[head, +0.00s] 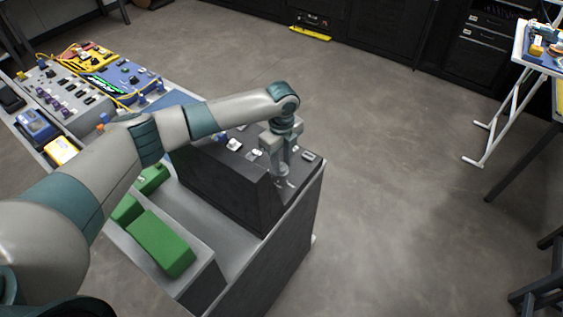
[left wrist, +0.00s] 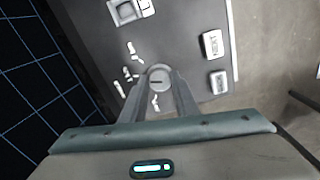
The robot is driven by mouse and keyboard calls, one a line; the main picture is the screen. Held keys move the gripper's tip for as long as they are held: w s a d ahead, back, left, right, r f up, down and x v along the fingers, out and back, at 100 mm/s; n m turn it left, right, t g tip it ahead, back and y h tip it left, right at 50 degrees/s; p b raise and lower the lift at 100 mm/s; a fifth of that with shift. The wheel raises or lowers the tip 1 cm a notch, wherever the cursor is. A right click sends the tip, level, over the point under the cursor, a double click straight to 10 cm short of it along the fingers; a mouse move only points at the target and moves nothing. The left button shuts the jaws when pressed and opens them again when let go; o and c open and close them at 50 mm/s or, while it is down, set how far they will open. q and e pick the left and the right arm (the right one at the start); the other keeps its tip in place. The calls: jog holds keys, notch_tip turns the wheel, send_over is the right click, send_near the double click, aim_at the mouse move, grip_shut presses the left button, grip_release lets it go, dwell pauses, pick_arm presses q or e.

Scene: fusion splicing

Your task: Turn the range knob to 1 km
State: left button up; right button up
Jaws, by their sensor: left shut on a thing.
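The range knob (left wrist: 158,76) is a round grey knob on a dark control panel. A short dark line crosses its face, nearly level in the left wrist view. Small white labels stand in an arc on its left and lower side, too small to read. My left gripper (left wrist: 158,88) has one finger on each side of the knob and is shut on it. In the head view my left gripper (head: 283,168) points down onto the right end of the dark instrument's (head: 232,195) top panel, and its fingers mostly hide the knob. My right gripper is not in view.
Two white labelled buttons (left wrist: 212,44) sit right of the knob in the left wrist view, and a white switch (left wrist: 130,10) stands above. Green blocks (head: 160,243) lie in a grey tray left of the instrument.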

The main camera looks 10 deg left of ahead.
aim_at(282, 166)
pick_arm(q)
jog(key=shift+r, duration=0.1)
dwell(0.4)
jog(key=o, duration=1.1)
jog(key=shift+c, duration=0.2)
notch_tip(282, 166, up, 17)
jog(key=b, duration=0.4)
jog(key=shift+r+b, duration=0.2)
jog(key=shift+b, duration=0.15)
